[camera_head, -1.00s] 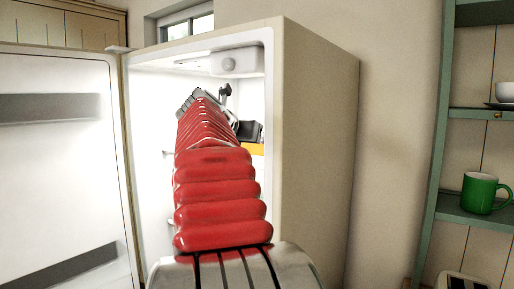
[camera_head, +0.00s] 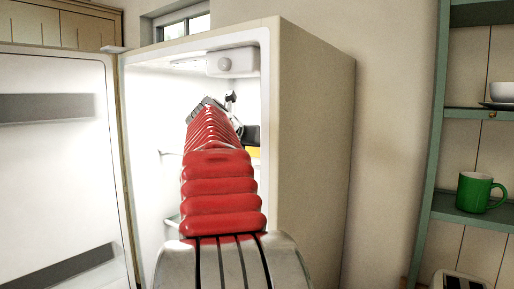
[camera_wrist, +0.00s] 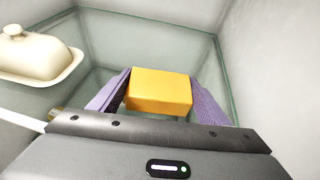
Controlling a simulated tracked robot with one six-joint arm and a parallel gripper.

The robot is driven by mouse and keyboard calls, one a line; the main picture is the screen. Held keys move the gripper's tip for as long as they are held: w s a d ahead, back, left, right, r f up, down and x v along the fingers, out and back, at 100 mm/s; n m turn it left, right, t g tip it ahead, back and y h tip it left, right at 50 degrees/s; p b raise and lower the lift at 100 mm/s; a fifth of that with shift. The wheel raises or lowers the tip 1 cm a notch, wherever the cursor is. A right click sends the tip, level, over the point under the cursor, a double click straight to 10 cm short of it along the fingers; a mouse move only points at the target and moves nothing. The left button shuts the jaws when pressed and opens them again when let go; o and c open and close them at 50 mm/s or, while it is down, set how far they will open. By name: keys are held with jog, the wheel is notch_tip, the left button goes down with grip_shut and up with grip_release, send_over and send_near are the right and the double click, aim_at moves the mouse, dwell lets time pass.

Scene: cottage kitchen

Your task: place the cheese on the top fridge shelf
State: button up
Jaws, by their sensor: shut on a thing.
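The cheese (camera_wrist: 160,90) is a yellow-orange block, held between the two purple fingers of my gripper (camera_wrist: 161,97) in the wrist view. In the head view only a sliver of the cheese (camera_head: 254,152) shows past my red arm, inside the open fridge (camera_head: 312,150). A glass shelf with greenish edges (camera_wrist: 112,47) spreads below and around the cheese in the wrist view. I cannot tell whether the cheese touches the glass or which shelf level this is. In the head view my arm hides most of the fridge interior.
A cream lidded butter dish (camera_wrist: 38,55) stands at the left in the wrist view, apart from the cheese. Fridge walls close in on both sides. The fridge door (camera_head: 55,170) stands open at left. A green shelf unit with a green mug (camera_head: 475,192) is at right.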

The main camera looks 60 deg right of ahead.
jog(key=o, duration=1.2)
jog(key=shift+f, duration=0.1)
jog(key=shift+w+a+r, duration=0.1)
jog(key=shift+a+r, duration=0.25)
jog(key=shift+a, duration=0.05)
jog(key=v, duration=1.1)
jog(key=shift+f, duration=0.1)
jog(key=shift+a, duration=0.1)
